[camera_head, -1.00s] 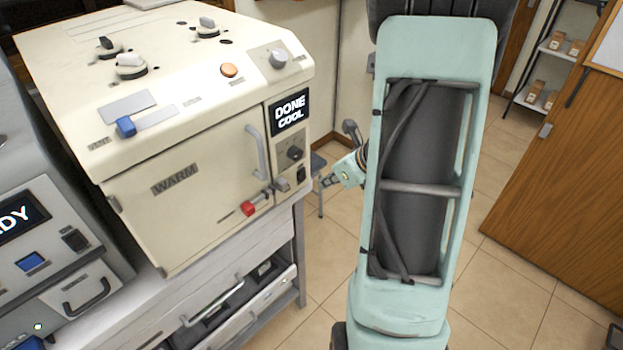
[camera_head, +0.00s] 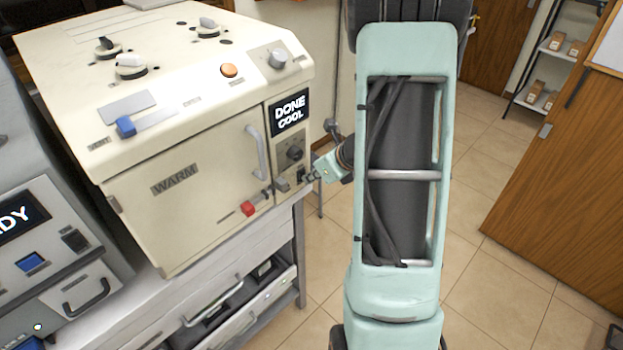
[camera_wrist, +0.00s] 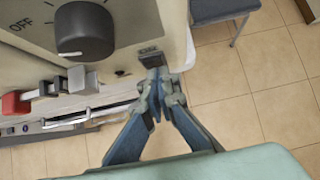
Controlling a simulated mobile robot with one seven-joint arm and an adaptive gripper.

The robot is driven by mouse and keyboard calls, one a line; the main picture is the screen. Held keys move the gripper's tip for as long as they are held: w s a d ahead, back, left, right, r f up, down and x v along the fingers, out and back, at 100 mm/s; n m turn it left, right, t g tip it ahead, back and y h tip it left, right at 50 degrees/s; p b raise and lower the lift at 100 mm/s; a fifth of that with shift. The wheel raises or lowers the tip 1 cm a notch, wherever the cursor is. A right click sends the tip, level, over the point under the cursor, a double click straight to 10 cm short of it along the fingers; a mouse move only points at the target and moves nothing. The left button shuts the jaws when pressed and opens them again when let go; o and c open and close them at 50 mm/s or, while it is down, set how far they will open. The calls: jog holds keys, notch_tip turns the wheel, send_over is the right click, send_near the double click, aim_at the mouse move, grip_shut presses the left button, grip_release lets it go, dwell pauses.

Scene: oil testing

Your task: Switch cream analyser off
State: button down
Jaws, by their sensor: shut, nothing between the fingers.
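The cream analyser (camera_head: 190,150) stands at the left in the head view, its display (camera_head: 290,112) reading "DONE COOL". Below the display are a dark knob (camera_head: 294,153) and a small black rocker switch (camera_head: 301,175) at the panel's lower right corner. In the wrist view the knob (camera_wrist: 85,32) with "OFF" beside it is at upper left, and the black switch (camera_wrist: 151,57) lies just beyond my fingertips. My gripper (camera_wrist: 157,78) is shut and empty, its tips at or very near the switch. I cannot tell whether they touch. The switch's position is unclear.
A red-tipped lever (camera_head: 248,208) and a door handle (camera_head: 256,152) stick out from the analyser's front. A grey machine (camera_head: 50,240) stands at the left. A stool (camera_wrist: 222,10) is beyond the analyser. Tiled floor is clear at the right, before a wooden door (camera_head: 560,170).

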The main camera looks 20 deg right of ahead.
jog(key=shift+f+b, duration=0.45)
jog(key=shift+b, duration=0.65)
jog(key=shift+w+a+r+t+p, duration=0.15)
jog(key=shift+r+p, duration=0.2)
jog(key=shift+r, duration=0.35)
jog(key=shift+w+r+t+p, duration=0.15)
jog(key=shift+r+p, duration=0.15)
jog(key=shift+r, duration=0.35)
jog(key=shift+s, duration=0.1)
